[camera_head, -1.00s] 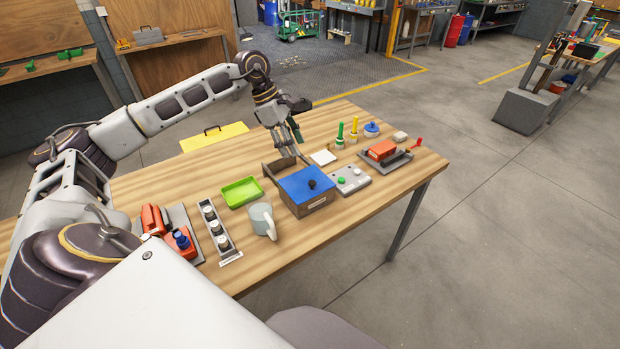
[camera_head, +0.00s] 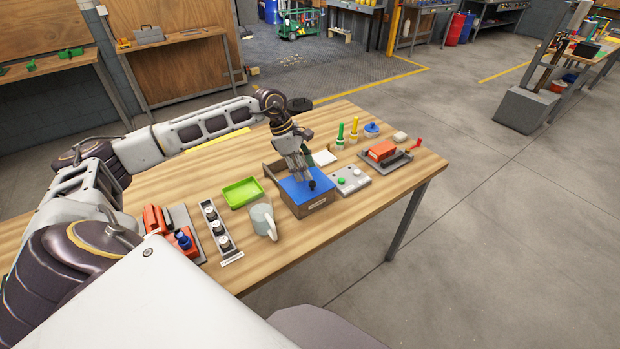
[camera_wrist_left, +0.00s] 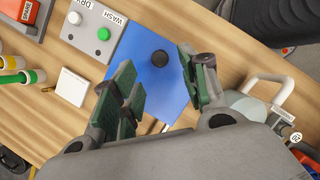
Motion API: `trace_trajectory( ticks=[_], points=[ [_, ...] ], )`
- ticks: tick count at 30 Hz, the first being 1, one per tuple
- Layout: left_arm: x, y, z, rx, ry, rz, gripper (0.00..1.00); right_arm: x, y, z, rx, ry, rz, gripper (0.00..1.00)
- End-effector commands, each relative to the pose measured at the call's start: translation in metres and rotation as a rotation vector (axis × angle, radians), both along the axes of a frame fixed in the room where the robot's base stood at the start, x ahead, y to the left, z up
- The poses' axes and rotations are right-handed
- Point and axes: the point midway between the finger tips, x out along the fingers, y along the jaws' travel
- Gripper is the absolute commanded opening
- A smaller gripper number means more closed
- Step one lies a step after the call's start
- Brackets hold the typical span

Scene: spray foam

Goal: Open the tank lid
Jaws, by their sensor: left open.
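The tank is a brown box (camera_head: 314,206) with a flat blue lid (camera_head: 291,190) lying closed on its top. I cannot tell whether the fingertips touch the lid. My right gripper is not in view.
A grey button box (camera_head: 351,181) with a green button stands right of the tank. A pale mug (camera_head: 262,221) and a green tray (camera_head: 242,192) are to its left. Bare table lies at the front right.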

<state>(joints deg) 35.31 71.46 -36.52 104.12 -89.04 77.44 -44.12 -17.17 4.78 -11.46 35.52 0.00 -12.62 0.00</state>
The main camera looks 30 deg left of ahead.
Motion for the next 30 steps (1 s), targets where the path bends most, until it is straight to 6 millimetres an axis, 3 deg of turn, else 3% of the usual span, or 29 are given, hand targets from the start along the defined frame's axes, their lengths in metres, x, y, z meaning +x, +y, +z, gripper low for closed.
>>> trace_trajectory(
  ticks=[12, 25, 30],
  points=[
    [0.007, -0.016, -0.042, 0.0, 0.0, 0.0, 0.44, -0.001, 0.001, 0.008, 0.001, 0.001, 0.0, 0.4],
    [0.008, -0.018, -0.048, 0.001, 0.001, 0.001, 0.44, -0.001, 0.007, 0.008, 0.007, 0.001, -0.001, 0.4],
    [0.008, -0.018, -0.048, 0.001, 0.001, 0.001, 0.23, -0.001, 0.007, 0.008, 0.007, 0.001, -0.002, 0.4]
  ],
)
